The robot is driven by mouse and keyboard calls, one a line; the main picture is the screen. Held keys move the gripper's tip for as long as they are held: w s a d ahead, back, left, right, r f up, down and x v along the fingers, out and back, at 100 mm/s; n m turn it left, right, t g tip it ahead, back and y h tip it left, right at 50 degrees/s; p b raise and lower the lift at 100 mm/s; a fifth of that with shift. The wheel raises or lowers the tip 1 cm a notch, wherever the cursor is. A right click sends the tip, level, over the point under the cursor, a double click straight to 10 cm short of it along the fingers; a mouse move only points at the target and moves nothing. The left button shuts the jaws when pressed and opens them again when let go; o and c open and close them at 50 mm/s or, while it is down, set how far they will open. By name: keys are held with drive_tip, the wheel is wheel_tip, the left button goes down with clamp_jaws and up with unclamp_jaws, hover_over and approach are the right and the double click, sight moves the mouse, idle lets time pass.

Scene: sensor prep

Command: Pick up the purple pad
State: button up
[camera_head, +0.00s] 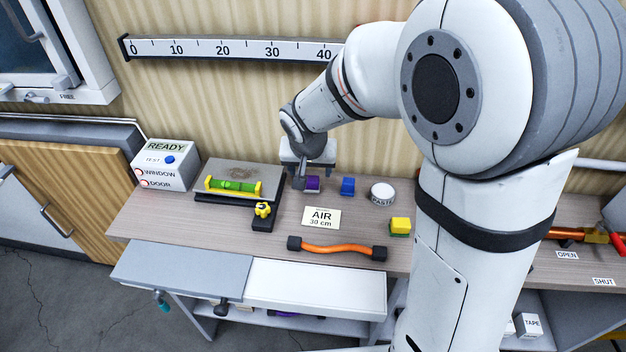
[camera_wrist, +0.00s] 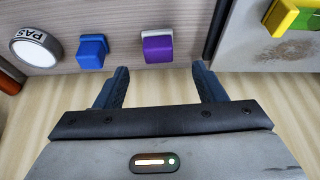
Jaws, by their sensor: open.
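The purple pad (camera_head: 312,184) is a small block on the wooden workbench, below my gripper in the head view. In the wrist view the purple pad (camera_wrist: 158,48) has a pale edge along one side and lies just beyond the fingertips, roughly centred between them. My gripper (camera_wrist: 160,70) is open and empty, its two dark fingers spread wider than the pad. In the head view my gripper (camera_head: 312,176) is at the back of the bench, and one finger shows just left of the pad. I cannot tell the exact height of the fingertips over the bench.
A blue block (camera_head: 347,187) and a white paste tin (camera_head: 382,193) stand to the right. A grey plate (camera_head: 246,173) with a green level (camera_head: 234,186) lies to the left. An AIR card (camera_head: 321,217), orange hose (camera_head: 337,250) and yellow-green block (camera_head: 400,226) lie in front.

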sight(312, 179)
drive_tip(key=x, duration=0.6)
drive_tip(key=shift+s+d, duration=0.1)
drive_tip(key=shift+s, duration=0.15)
drive_tip(key=shift+c, duration=0.4)
drive_tip(key=c, duration=1)
